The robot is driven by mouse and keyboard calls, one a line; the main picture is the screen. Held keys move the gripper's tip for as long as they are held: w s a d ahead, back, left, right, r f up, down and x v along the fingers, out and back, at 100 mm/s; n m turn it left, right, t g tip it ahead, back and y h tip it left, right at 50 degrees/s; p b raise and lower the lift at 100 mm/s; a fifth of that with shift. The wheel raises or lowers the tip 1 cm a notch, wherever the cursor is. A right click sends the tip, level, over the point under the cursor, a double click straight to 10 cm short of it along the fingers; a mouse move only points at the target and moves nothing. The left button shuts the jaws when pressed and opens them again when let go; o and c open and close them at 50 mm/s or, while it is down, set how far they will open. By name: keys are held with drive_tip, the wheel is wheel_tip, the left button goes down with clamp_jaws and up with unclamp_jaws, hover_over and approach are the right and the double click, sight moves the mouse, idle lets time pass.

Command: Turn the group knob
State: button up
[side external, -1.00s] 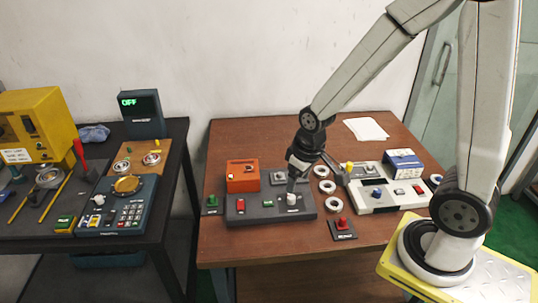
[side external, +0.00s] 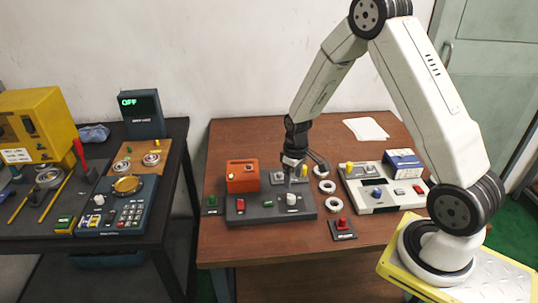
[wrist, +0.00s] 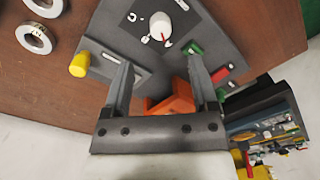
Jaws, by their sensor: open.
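A dark grey control panel (side external: 262,211) lies at the front of the brown table. It carries a white knob (side external: 291,199) on its right half and a red switch (side external: 240,207) on its left. In the wrist view the white knob (wrist: 160,27) sits beyond my fingertips, with a small red mark beside it. I cannot read which knob is labelled group. My gripper (wrist: 160,66) is open and empty, pointing down. In the side view my gripper (side external: 288,182) is behind the knob, apart from it, over a small grey box with a yellow button (side external: 304,170).
An orange box (side external: 242,176) stands left of my gripper. White rings (side external: 334,205) lie to the right, near a white panel with a blue knob (side external: 377,194). A red button box (side external: 342,228) is at the front right. A display (side external: 128,101) reads OFF.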

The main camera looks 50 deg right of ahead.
sight(291, 196)
drive_tip(key=shift+f, duration=0.1)
drive_tip(key=shift+a+f, duration=0.15)
drive_tip(key=shift+f, duration=3.65)
clamp_jaws()
